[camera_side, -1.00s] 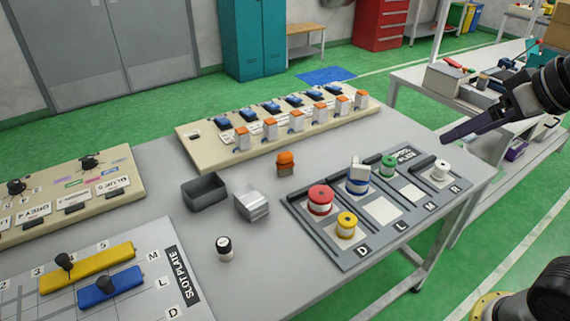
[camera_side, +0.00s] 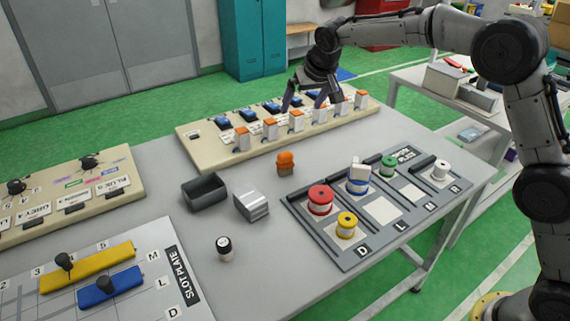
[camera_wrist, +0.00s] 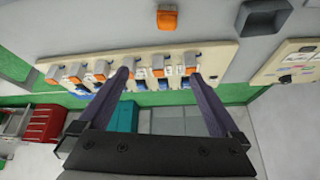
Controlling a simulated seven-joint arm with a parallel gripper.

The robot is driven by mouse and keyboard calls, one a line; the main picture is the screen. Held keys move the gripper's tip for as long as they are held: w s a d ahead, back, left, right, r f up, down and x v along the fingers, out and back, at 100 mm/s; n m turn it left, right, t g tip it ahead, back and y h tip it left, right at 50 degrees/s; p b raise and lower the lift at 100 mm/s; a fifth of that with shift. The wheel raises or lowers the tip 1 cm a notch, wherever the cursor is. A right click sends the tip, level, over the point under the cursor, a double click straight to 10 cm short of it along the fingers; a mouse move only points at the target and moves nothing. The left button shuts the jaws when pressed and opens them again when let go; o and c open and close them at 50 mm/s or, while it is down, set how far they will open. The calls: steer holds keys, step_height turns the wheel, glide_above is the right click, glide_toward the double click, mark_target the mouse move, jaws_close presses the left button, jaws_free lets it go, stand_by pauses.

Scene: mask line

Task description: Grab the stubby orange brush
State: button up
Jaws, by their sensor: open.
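The stubby orange brush (camera_side: 285,162) stands on the grey table, with an orange top and a brownish lower part. In the wrist view the orange brush (camera_wrist: 167,19) is near the top edge, beyond my fingertips. My gripper (camera_side: 306,101) is open and empty, above the beige panel behind the brush. In the wrist view my gripper (camera_wrist: 160,72) shows its two fingers spread wide, with the panel between and below them. The brush is apart from the fingers.
The beige panel (camera_side: 205,148) carries several orange-topped white blocks. A dark open bin (camera_side: 204,193) and a silver block (camera_side: 252,203) are left of the brush. The spool plate (camera_side: 352,255) lies to its right. A small black-and-white cylinder (camera_side: 224,248) stands in front.

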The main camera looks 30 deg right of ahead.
steer(key=g, duration=0.1)
glide_toward(286, 154)
steer(key=x, duration=0.5)
steer(key=shift+s+f, duration=0.2)
steer(key=shift+f, duration=0.3)
steer(key=shift+w+x, duration=0.1)
steer(key=shift+x, duration=1.5)
steer(key=shift+w+x, duration=0.15)
steer(key=shift+x, duration=1.4)
steer(key=shift+r, duration=0.15)
steer(key=c, duration=1.5)
steer(key=shift+o, duration=0.2)
